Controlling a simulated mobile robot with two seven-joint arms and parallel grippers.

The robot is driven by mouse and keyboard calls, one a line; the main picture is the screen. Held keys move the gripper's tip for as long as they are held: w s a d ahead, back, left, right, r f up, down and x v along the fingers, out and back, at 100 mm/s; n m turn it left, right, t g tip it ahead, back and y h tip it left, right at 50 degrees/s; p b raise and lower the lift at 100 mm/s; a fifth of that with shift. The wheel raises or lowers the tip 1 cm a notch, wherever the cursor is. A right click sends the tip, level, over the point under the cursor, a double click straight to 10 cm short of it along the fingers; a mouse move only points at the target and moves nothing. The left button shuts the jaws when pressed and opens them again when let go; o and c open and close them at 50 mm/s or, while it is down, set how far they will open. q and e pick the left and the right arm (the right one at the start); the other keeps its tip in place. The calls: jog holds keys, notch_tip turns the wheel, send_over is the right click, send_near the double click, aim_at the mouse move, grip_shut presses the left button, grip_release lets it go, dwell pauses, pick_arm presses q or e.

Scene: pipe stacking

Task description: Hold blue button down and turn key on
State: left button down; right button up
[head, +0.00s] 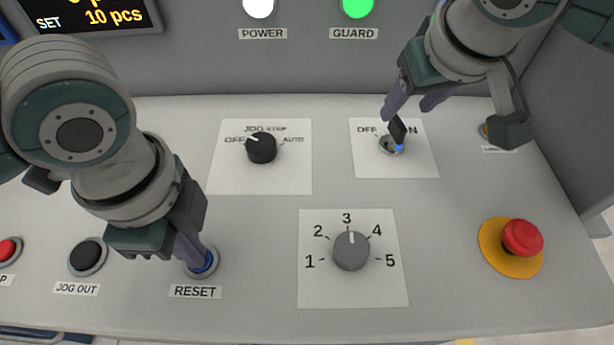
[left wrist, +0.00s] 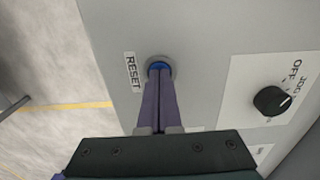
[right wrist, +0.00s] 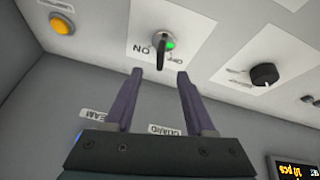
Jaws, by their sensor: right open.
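The blue RESET button (head: 203,262) is at the front left of the panel. My left gripper (head: 193,256) is closed, with its fingertips on the blue button; the button also shows at the fingertips in the left wrist view (left wrist: 159,67). The black key (head: 398,131) stands in the OFF/ON key switch (head: 390,146) at the back right of the panel. In the right wrist view the key (right wrist: 160,43) is beyond and between the open fingers of my right gripper (right wrist: 160,75). A green light shows beside the key there. The right gripper appears empty and apart from the key.
A black JOG selector (head: 261,148) is left of the key switch. A grey numbered dial (head: 351,251) is at front centre. A red emergency button (head: 522,238) on a yellow base is at right. The black JOG OUT button (head: 87,256) is left of RESET.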

aim_at(401, 120)
jog(key=shift+f, duration=0.15)
jog(key=shift+x, duration=2.55)
jog(key=shift+d, duration=0.1)
jog(key=shift+c, duration=0.3)
grip_shut()
jog(key=shift+d, duration=0.1)
